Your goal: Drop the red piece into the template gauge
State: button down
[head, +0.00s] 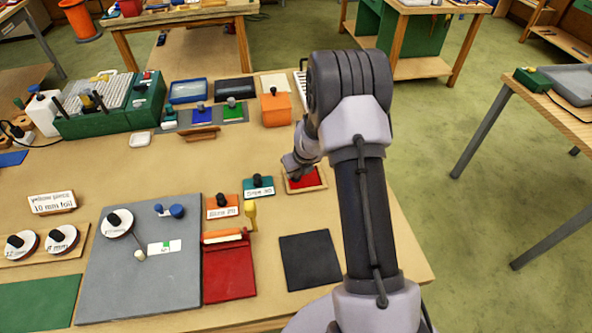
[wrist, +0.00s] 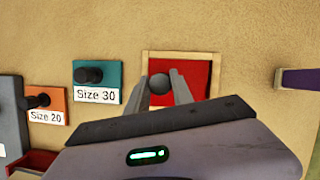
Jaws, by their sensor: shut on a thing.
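The red piece (wrist: 192,75) is a flat red square with a dark round knob (wrist: 160,83). In the head view the red piece (head: 304,182) shows below my gripper (head: 297,166), within the outline of a shallow wooden frame (head: 321,178), which looks like the template gauge. My gripper (wrist: 166,84) is shut on the knob in the wrist view, one finger on each side. The frame's rim (wrist: 180,54) shows along the far edge and sides of the red. The near edge is hidden by my gripper. I cannot tell whether the piece rests inside or hovers just above.
A teal Size 30 block (head: 258,186) and an orange Size 20 block (head: 222,207) stand to the left. A dark square mat (head: 311,261) lies in front. A red tray (head: 229,272) is at front left. An orange box (head: 276,108) stands behind. Bare table surrounds the frame.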

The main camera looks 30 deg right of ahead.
jog(key=shift+f, duration=0.2)
jog(key=c, duration=1)
grip_release()
jog(key=shift+c, duration=0.2)
jog(key=shift+r, duration=0.1)
jog(key=p+v, duration=0.6)
jog(key=v, duration=1.1)
jog(key=shift+r, duration=0.15)
